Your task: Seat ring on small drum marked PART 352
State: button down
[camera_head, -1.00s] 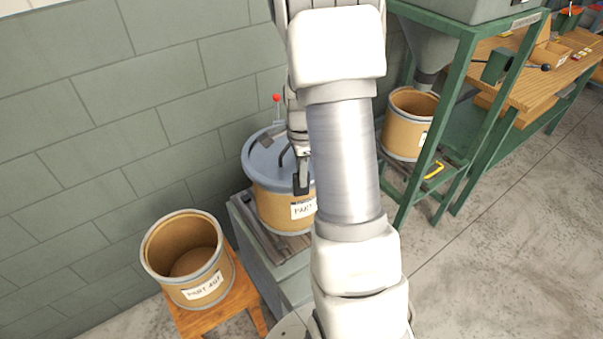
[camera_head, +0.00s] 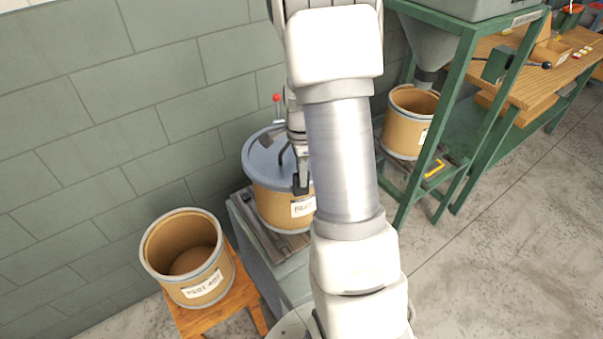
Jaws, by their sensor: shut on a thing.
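A tan drum (camera_head: 275,205) stands on a grey stand left of my arm, with a blue-grey lid (camera_head: 262,155) on top. Its white label (camera_head: 302,208) starts with "PA"; the rest is hidden by my arm, so I cannot read the number. A grey ring (camera_head: 256,178) shows as a band around the lid's rim; its right side is hidden behind my arm. I cannot tell whether it sits fully down all around. My gripper (camera_head: 300,187) points down at the rim's front right, its dark fingers shut on what looks like the ring.
An open drum (camera_head: 188,258) with a PART label stands on an orange wooden stool (camera_head: 212,318) at lower left. Another open drum (camera_head: 405,140) stands under a hopper in a green frame (camera_head: 440,130) at right. A red-knobbed lever (camera_head: 277,98) rises behind the lidded drum, near the wall.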

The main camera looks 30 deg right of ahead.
jog(key=shift+c, duration=0.8)
grip_release()
notch_tip(320, 180, up, 12)
jog(key=p, duration=0.9)
dwell(0.5)
dwell(0.7)
